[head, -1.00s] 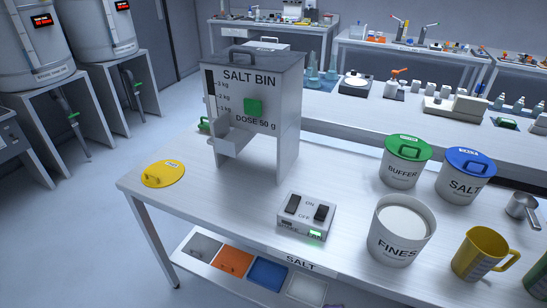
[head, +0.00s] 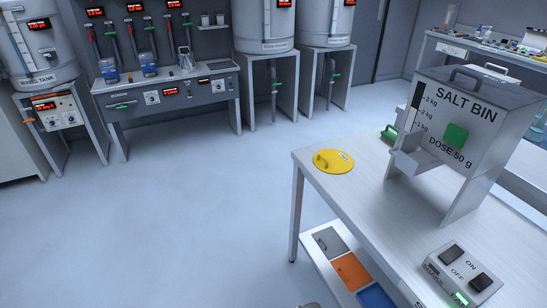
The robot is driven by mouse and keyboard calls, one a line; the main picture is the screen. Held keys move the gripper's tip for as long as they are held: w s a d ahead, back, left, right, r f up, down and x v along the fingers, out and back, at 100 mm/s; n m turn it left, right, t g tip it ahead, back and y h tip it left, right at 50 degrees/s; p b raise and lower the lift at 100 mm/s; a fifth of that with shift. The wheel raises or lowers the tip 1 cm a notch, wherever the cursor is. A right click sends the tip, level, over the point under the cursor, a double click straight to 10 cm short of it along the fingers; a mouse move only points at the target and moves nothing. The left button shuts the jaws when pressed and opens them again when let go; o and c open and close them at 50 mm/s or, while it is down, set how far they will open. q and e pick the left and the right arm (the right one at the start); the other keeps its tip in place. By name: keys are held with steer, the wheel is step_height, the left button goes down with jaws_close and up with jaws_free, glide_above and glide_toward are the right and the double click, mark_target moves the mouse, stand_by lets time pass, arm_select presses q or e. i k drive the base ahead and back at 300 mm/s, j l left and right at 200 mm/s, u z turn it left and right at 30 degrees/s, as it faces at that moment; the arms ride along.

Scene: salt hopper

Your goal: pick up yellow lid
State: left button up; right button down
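The yellow lid (head: 340,165) lies flat on the white table (head: 375,201), close to its far left corner. It is a round disc with a raised yellow handle toward its left side and a small pale label. Nothing covers it. Neither of my grippers shows in the head view.
The grey salt bin (head: 480,97), with its chute tray (head: 415,163), stands right of the lid. A switch box (head: 462,276) is at the table's front. Open floor (head: 190,210) lies left of the table.

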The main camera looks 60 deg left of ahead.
mark_target(334, 157)
steer(key=j+u, duration=0.15)
steer(key=u, duration=0.3)
steer(key=j+u, duration=0.15)
steer(key=u, duration=0.3)
steer(key=i+j+u, duration=0.1)
steer(key=u, duration=0.35)
steer(key=i+j, duration=0.15)
steer(key=j, duration=0.1)
